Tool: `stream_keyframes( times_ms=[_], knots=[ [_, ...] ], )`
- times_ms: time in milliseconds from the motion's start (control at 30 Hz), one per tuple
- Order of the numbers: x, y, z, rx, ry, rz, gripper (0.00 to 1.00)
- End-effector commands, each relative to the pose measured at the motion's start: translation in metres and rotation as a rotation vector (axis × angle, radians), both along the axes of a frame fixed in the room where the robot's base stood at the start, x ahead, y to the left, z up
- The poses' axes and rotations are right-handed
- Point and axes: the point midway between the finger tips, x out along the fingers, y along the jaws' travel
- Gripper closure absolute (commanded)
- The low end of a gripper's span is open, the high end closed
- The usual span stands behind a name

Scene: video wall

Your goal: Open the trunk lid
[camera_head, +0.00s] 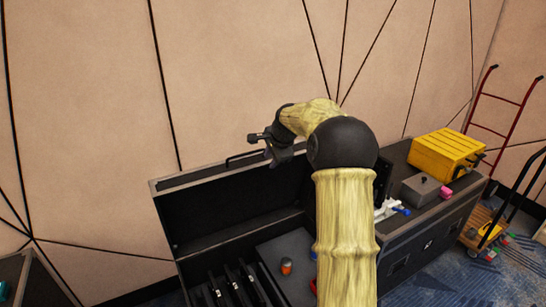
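The black trunk (165,212) stands against the wall with its lid (240,203) raised, the dark inner side facing me. A thin black handle (233,158) is at the lid's top edge. My gripper (261,146) is at the top edge beside the right end of this handle. Its dark fingers look spread apart, with nothing seen between them. Whether a finger touches the handle or lid is unclear. My arm hides the right part of the lid and of the trunk's inside.
Inside the trunk are dark slotted dividers (238,290) and a small orange item (286,267). To the right, a black case (430,227) carries a yellow box (445,155) and small items. A red hand truck (497,100) leans at the far right. Blue carpet lies in front.

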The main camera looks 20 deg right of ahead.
Motion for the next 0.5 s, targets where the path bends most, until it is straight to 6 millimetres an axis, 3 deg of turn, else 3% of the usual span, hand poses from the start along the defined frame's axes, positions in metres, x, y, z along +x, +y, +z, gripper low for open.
stream_keyframes(
  times_ms=[200,467,500],
  knots=[
    [-0.012,-0.001,0.019,0.001,0.000,-0.001,0.71],
    [-0.013,-0.001,0.021,0.001,0.001,0.000,0.71],
    [-0.013,-0.001,0.021,0.001,0.001,0.000,0.75]
  ],
)
